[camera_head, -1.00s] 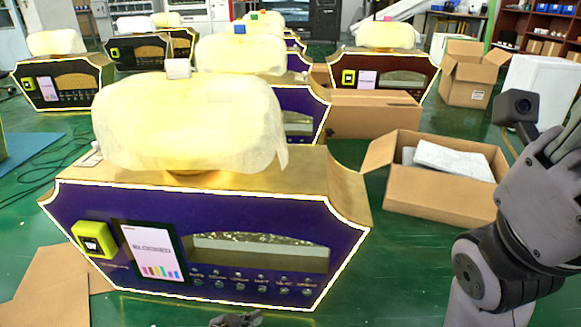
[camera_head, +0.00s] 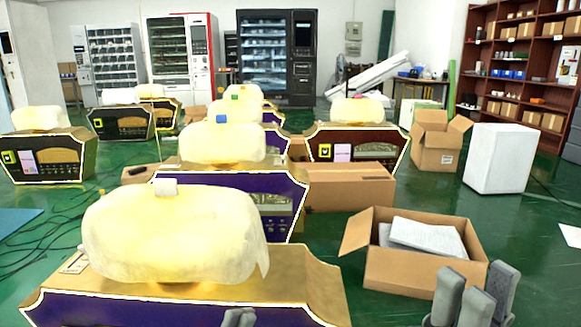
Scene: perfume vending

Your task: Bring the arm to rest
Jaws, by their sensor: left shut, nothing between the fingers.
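My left gripper (camera_head: 238,318) shows only as grey fingertips at the bottom edge, in front of the nearest perfume machine (camera_head: 180,308). They are shut with nothing held. My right gripper (camera_head: 473,290) is at the bottom right, in front of the open cardboard box (camera_head: 400,275). Its grey fingers point up and stand apart, with nothing seen between them. The rest of both arms is out of view. The nearest machine has a purple front and a cloudy yellowish cover (camera_head: 170,240); its lower front is cut off.
Similar machines stand behind, including a dark red one (camera_head: 357,146). A closed carton (camera_head: 345,187), another open box (camera_head: 438,142) and a white cabinet (camera_head: 497,158) stand to the right. Vending machines (camera_head: 277,60) line the back. Green floor (camera_head: 530,260) is clear at right.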

